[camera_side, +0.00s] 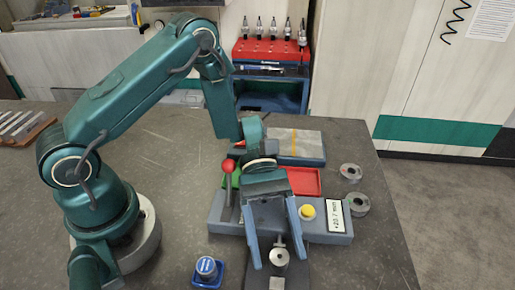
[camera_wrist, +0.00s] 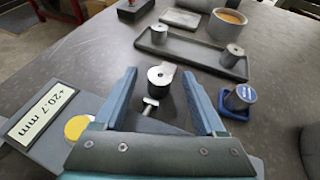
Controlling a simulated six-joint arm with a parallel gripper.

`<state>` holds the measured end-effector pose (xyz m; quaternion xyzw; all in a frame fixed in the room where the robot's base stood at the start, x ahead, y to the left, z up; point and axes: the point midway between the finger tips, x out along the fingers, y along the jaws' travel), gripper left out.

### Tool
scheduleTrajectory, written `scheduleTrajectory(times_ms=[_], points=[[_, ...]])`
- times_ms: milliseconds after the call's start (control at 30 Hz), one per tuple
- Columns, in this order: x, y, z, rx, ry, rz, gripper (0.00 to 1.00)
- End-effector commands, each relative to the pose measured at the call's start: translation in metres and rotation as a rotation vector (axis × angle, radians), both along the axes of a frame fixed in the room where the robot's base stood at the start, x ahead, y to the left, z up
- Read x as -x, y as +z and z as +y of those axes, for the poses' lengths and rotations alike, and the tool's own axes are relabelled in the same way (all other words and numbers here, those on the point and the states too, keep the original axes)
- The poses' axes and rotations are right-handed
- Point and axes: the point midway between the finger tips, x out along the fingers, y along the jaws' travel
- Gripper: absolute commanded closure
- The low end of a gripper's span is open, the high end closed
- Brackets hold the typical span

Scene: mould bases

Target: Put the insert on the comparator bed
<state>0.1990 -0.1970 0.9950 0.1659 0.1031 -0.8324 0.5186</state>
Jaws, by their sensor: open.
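A silvery cylindrical insert (camera_wrist: 160,80) with a hole in its top stands upright between my fingers in the wrist view. It also shows in the side view (camera_side: 279,257). It appears to rest on the dark bed of the comparator (camera_side: 328,238), beside a small T-shaped metal piece (camera_wrist: 150,104); its contact below is partly hidden. The comparator has a yellow button and a display reading +20.7 mm. My gripper (camera_side: 282,262) is open, pointing down, with one blue finger (camera_wrist: 203,105) on each side of the insert, showing gaps to it.
A grey tray (camera_wrist: 190,52) holds two similar metal cylinders. A blue holder (camera_wrist: 238,112) with a blue-topped cylinder stands close to the right finger in the wrist view. A red-knobbed lever (camera_side: 228,168), a red tray (camera_side: 303,181) and metal rings (camera_side: 351,173) are nearby.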

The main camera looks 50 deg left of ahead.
Motion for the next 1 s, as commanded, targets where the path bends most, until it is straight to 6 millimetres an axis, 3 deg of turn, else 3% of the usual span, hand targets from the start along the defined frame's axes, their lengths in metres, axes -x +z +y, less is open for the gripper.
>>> scheduleTrajectory(times_ms=[167, 367, 800, 1000], points=[[0.000, 0.010, 0.000, 0.000, 0.000, -0.002, 0.28], [-0.001, 0.040, 0.000, 0.001, 0.000, -0.007, 0.28], [-0.022, 0.091, 0.084, 0.000, 0.006, -0.005, 0.28], [-0.027, 0.105, 0.107, 0.000, 0.004, -0.002, 0.28]])
